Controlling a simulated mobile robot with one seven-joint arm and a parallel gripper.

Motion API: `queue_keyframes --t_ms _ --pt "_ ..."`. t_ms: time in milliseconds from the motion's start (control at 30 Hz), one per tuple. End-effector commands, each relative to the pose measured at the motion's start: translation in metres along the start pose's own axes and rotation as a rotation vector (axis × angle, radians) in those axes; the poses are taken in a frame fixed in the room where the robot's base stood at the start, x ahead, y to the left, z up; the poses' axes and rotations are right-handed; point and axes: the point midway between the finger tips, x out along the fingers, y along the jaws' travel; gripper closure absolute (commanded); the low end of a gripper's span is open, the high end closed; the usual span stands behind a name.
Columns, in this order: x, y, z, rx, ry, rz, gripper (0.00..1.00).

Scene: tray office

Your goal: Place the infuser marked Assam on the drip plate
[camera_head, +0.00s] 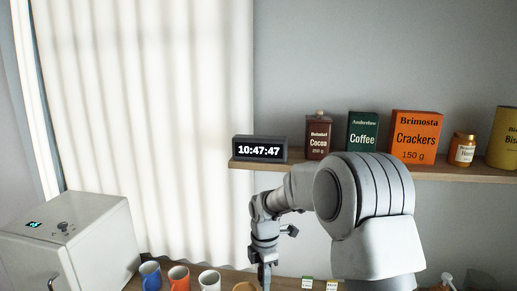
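My gripper (264,276) points straight down near the bottom edge, low over the counter. Its fingertips run close to or past the frame's edge, so I cannot tell whether it is open or holds anything. Two small tags or labels, one green and white (307,283) and one yellow and white (332,285), show at the bottom edge to the right of my gripper. Their print is too small to read, so I cannot tell whether either is marked Assam. A round tan thing (244,287) shows just left of my gripper, cut off by the edge. I cannot identify the drip plate.
Blue (150,275), orange (179,278) and white (209,281) cups stand left of my gripper. A white appliance (70,245) is at far left. A wall shelf (290,168) above carries a clock (260,150), cocoa, coffee, crackers and other packages. My arm hides part of the counter.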

Motion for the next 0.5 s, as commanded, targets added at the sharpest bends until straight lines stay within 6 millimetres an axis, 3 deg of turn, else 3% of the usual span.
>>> queue_keyframes --t_ms 133,500 --pt "-0.018 0.0 0.0 0.0 0.0 0.0 1.0" --pt "-0.0186 0.0 0.0 0.0 0.0 0.0 1.0"
